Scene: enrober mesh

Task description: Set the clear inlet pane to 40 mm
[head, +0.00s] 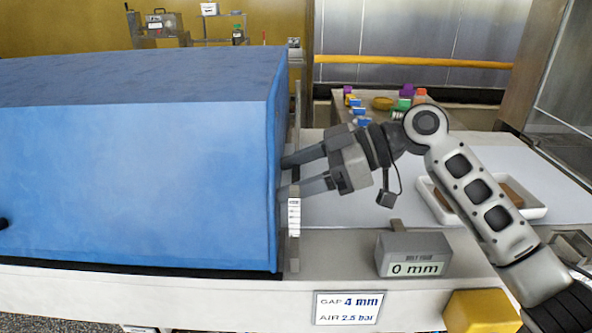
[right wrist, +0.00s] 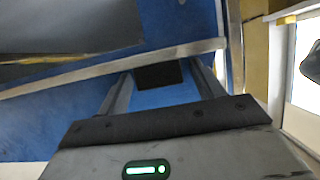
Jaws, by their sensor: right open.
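The big blue hood (head: 130,190) fills the left of the head view. At its right end a thin upright edge (head: 297,105) shows, perhaps part of the clear inlet pane; the pane itself is hard to make out. A white scale strip (head: 294,217) stands below it. A grey box with a display (head: 415,268) reads 0 mm. My right gripper (head: 283,176) points left at the hood's end, its fingers apart, one above the other. In the right wrist view a dark block (right wrist: 158,75) shows between the fingers of this gripper (right wrist: 160,82); contact cannot be told.
A sign (head: 347,307) reads GAP 4 mm, AIR 2.5 bar. A white tray (head: 447,210) with brown contents lies behind my right forearm. A yellow block (head: 481,312) is at the front right. Small coloured items (head: 383,103) stand at the back. The white surface right of the hood has free room.

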